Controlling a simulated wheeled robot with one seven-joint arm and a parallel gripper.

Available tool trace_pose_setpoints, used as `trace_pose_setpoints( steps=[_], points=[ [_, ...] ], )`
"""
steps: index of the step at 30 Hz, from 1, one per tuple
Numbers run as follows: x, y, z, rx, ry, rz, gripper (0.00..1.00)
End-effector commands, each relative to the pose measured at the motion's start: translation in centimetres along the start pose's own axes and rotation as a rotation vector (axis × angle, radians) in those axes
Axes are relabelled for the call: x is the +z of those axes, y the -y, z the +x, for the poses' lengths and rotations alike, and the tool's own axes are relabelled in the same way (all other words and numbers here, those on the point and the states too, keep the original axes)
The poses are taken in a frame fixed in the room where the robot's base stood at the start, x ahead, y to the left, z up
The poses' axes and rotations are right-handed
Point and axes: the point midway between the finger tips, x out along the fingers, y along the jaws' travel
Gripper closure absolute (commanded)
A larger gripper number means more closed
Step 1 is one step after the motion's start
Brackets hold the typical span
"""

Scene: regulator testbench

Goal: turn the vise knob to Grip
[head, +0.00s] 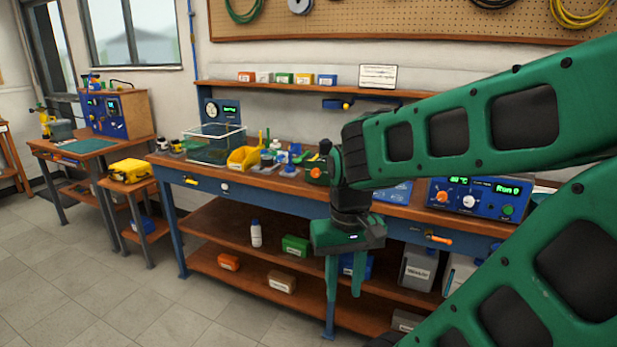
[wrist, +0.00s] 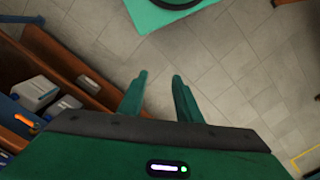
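No label reading Grip is legible, and I cannot tell for sure which part is the vise knob. A small green device with an orange knob (head: 325,147) sits on the workbench, partly hidden behind my arm. An orange handle (head: 438,238) sticks out of the bench's front edge, right of my gripper; an orange part (wrist: 27,121) also shows at the left of the wrist view. My gripper (head: 344,290) hangs pointing down in front of the bench, below the tabletop. In the wrist view its two fingers (wrist: 157,78) stand apart with nothing between them.
My arm covers much of the right side. Tiled floor (head: 90,270) is free at the left.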

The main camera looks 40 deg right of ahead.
Motion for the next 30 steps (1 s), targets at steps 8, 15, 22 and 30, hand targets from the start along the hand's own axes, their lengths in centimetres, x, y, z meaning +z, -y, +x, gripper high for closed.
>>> trace_pose_setpoints(
  steps=[8,15,22,30],
  points=[
    [0.3,-0.9,-0.5,0.004,-0.021,0.026,0.51],
    [-7.7,-2.8,0.0,0.118,-0.134,0.252,0.51],
    [-18.2,-6.0,0.4,0.277,-0.350,0.517,0.51],
    [-29.5,-8.7,0.3,0.429,-0.675,0.716,0.51]
  ],
)
